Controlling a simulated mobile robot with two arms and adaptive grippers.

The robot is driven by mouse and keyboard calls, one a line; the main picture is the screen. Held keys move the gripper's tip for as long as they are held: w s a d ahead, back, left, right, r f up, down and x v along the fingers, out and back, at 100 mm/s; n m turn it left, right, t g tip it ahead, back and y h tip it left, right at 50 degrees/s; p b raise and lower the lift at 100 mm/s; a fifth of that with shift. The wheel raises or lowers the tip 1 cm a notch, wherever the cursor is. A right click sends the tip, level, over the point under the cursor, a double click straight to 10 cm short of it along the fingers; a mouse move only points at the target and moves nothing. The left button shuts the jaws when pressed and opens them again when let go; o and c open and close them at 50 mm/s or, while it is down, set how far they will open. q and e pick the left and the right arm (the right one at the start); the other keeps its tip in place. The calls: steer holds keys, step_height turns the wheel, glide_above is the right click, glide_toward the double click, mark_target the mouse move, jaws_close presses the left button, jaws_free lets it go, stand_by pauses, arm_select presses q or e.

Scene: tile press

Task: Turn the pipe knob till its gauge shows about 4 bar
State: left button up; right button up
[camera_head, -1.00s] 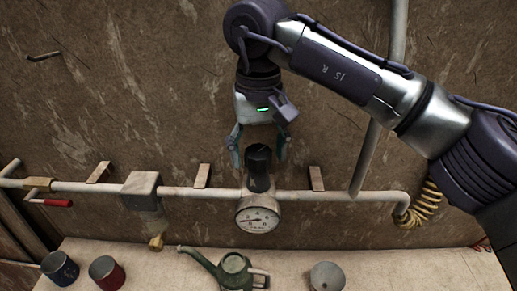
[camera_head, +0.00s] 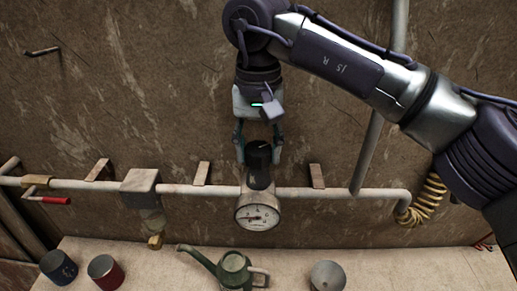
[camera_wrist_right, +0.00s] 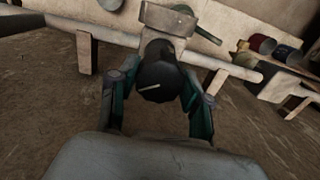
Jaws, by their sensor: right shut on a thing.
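The black pipe knob (camera_head: 259,155) stands on top of the pipe fitting, above the round white gauge (camera_head: 257,217). My right gripper (camera_head: 259,152) comes down from above, shut on the knob with one finger on each side. The right wrist view shows the knob (camera_wrist_right: 158,78) between the two fingers, with a pale line on its top. The gauge's dark needle points to the left side of its dial; the numbers are too small to read surely. My left gripper is not in view.
A horizontal pipe (camera_head: 335,194) runs along the wall. A red-handled valve (camera_head: 55,200) is at the left. Below are a green watering can (camera_head: 233,268), a red can (camera_head: 105,271), a blue can (camera_head: 58,267) and a grey round thing (camera_head: 327,275) on a pale bench (camera_head: 400,270).

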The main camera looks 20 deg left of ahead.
steer(key=m+b, duration=0.1)
steer(key=m, duration=0.3)
steer(key=shift+m, duration=0.4)
steer(key=m+b, duration=0.1)
steer(key=m, duration=0.4)
steer(key=m+b, duration=0.1)
steer(key=m, duration=0.4)
steer(key=shift+m, duration=0.4)
steer(key=m+b, duration=0.1)
steer(key=m, duration=0.3)
steer(key=shift+r+m, duration=0.1)
steer(key=shift+m, duration=0.2)
steer(key=o, duration=1.2)
steer(key=shift+c, duration=0.2)
